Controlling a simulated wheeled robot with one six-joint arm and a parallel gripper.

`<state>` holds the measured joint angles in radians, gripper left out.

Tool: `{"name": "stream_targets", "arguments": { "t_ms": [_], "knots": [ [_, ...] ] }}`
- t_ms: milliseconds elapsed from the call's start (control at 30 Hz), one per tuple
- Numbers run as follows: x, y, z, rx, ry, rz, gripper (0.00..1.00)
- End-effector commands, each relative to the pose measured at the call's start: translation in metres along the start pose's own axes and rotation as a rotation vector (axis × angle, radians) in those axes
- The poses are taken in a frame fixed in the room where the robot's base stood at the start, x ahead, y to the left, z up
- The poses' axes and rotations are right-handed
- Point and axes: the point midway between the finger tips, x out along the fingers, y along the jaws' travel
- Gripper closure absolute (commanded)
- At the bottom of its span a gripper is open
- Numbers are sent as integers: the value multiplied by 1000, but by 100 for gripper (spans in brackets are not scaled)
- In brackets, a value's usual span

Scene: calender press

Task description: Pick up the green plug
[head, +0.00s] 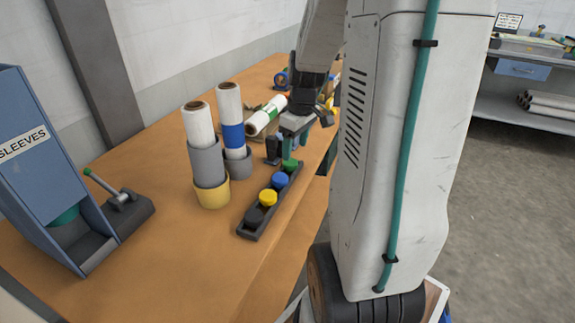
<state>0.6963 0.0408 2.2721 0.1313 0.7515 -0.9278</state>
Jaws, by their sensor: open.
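The green plug (290,165) sits at the far end of a dark rack (248,232) on the wooden bench. A blue plug (280,180), a yellow plug (268,197) and a black plug (255,215) sit in the same rack, nearer to me. My gripper (285,148) points down just above and behind the green plug. It is open, and nothing shows between its fingers. The plug's lower part is hidden in the rack. I cannot tell whether a finger touches it.
White rolls stand in grey and yellow holders (213,194) left of the rack. The bench (165,265) is clear in front. My arm column blocks the right.

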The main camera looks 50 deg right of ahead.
Motion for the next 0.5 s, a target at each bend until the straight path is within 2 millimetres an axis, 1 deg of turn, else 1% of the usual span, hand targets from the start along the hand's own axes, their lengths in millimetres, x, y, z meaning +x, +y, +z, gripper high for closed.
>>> {"name": "stream_targets", "arguments": {
  "t_ms": [233,300,400,500],
  "knots": [
    [35,0,-9,-1,-3,-4,36],
    [44,0,-8,0,-3,-3,36],
    [53,0,-8,0,-1,-1,36],
    [55,0,-9,0,0,0,36]
  ]
}}
